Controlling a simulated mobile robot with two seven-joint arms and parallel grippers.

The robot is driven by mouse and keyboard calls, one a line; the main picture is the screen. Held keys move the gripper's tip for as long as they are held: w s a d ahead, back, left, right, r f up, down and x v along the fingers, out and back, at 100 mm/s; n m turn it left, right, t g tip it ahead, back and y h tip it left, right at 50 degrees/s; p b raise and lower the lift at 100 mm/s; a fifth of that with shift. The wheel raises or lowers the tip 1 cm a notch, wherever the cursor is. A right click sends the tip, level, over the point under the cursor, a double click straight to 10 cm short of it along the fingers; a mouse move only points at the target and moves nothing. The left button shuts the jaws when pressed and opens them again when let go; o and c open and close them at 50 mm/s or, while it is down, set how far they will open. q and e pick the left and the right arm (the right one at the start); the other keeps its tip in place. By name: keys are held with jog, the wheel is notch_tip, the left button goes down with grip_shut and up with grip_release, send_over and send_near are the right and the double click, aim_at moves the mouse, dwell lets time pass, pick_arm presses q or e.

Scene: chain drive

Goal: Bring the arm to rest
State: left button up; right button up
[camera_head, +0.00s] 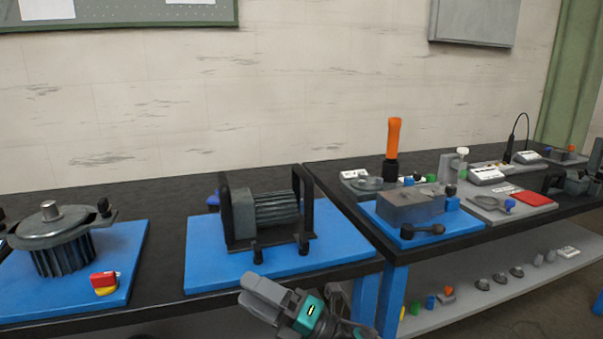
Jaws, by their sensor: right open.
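My right gripper (256,299) comes in from the bottom edge, in front of the workbench. It is open, and nothing shows between its fingers. It is apart from the bench and from the blue plate behind it. My left gripper is not in view. A ribbed grey motor (274,211) in a black frame stands on the middle blue plate (210,268). Another ribbed unit with a round flange (48,225) stands on the left blue plate (127,246).
The black bench edge (165,304) lies close to my gripper. A red and yellow block (104,281) sits on the left plate. On the right are a grey block (408,207), an orange-handled tool (394,135) and a red pad (532,198). A lower shelf (500,302) holds small parts.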

jog(key=s+d+f+m+t+h, duration=0.2)
jog(key=d+f+m+t+h, duration=0.6)
jog(key=m, duration=0.8)
jog(key=s+d+f+m+g+h+p, duration=0.2)
jog(key=s+d+f+m+g+h, duration=0.3)
jog(key=s+d+f+m+h, duration=0.5)
jog(key=s+d+f+m, duration=0.4)
jog(key=s+d+m, duration=0.2)
jog(key=s+d, duration=0.1)
jog(key=shift+s, duration=0.35)
jog(key=shift+d, duration=0.1)
